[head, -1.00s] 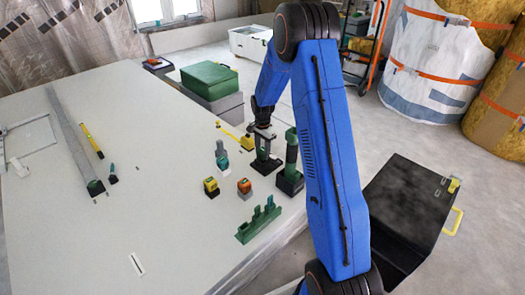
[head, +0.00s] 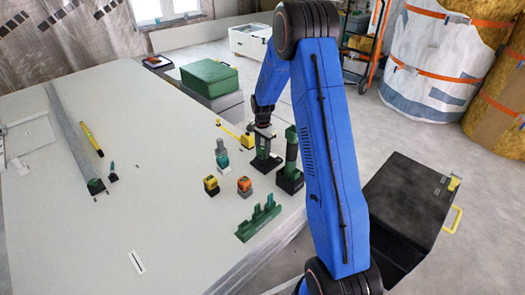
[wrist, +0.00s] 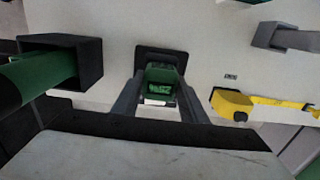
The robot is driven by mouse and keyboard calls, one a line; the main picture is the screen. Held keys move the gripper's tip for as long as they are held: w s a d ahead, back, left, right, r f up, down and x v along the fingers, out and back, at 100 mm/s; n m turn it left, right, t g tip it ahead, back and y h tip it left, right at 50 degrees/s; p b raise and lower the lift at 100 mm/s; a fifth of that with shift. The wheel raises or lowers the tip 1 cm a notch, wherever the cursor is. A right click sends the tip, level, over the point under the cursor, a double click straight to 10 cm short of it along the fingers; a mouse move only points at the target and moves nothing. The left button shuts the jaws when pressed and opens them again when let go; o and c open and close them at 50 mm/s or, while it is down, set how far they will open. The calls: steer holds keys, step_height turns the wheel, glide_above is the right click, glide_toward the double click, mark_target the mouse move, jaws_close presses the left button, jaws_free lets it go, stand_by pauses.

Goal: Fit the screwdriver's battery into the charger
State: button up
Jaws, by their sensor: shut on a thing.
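My gripper (head: 264,131) points down over a dark block, which I take for the charger (head: 265,163), near the table's far right edge. In the wrist view my gripper (wrist: 160,100) has its two fingers closed on the sides of a green piece with a pale lower edge, which I take for the battery (wrist: 160,76). The charger's black outline (wrist: 162,55) shows around and behind it. I cannot tell how deep the battery sits in it. A green upright handle (head: 291,147) stands in a dark box-like holder (head: 290,181) just right of the charger.
A yellow block (head: 211,186), an orange-topped block (head: 244,186), a teal-and-grey tool (head: 221,156) and a green rack (head: 259,223) stand nearby. A yellow tape measure (wrist: 232,103) lies right of my gripper in the wrist view. The left table is mostly clear.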

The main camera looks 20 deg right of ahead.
steer(key=o, duration=1.3)
steer(key=shift+c, duration=0.2)
step_height(320, 180, up, 17)
steer(key=s+a+r+n+t, duration=0.1)
steer(key=s+a+r+n, duration=0.25)
steer(key=s+r, duration=0.7)
steer(key=s+a+r+n+t, duration=0.1)
steer(key=s+a+r+n, duration=0.15)
steer(key=s, duration=0.25)
steer(key=s+a+r+n, duration=0.1)
steer(key=s+r, duration=0.2)
steer(key=s, duration=0.3)
steer(key=s+a+n+t, duration=0.1)
steer(key=s+n, duration=0.2)
steer(key=s, duration=0.9)
steer(key=s+a+f+n+t, duration=0.1)
steer(key=s+n, duration=0.3)
steer(key=s, duration=0.7)
steer(key=shift+s+a+t, duration=0.4)
steer(key=shift+a, duration=0.15)
